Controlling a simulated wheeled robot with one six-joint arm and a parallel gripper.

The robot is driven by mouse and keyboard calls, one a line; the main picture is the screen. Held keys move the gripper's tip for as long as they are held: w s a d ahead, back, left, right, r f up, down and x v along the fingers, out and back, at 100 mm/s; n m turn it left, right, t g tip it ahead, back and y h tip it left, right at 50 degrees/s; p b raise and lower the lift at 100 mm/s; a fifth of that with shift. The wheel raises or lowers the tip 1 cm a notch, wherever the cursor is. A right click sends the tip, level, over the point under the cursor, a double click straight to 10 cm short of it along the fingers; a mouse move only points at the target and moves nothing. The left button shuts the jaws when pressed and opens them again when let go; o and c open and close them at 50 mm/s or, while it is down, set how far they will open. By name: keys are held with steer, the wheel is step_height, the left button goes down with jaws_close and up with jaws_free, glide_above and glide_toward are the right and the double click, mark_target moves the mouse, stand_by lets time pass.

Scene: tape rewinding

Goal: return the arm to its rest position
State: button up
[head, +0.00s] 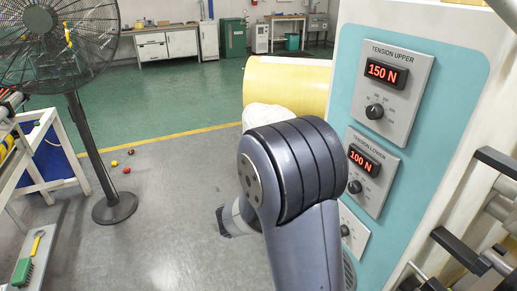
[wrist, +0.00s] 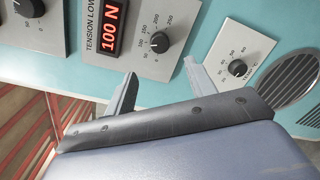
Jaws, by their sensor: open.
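My arm (head: 295,175) rises in the middle of the head view, bent in front of the machine's teal control panel. My gripper (wrist: 158,82) shows in the wrist view with its two fingers spread apart and nothing between them. It faces the panel below the lower tension plate. The lower tension knob (wrist: 159,42) and a temperature knob (wrist: 237,68) are near the fingers, with no visible contact.
A yellow roll (head: 285,85) sits behind my arm, left of the panel. A black fan (head: 115,208) stands at the left on the grey floor. Dark bars (head: 455,248) stick out at the lower right. The floor between fan and arm is mostly clear.

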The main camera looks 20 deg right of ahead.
steer(key=d+p, duration=0.1)
steer(key=d, duration=0.9)
steer(key=shift+w+f, duration=0.15)
steer(key=a+n+p, duration=0.7)
steer(key=a+p, duration=0.3)
steer(key=shift+a+n+p, duration=0.3)
steer(key=shift+n, duration=0.1)
stand_by(2.5)
steer(key=shift+f, duration=0.1)
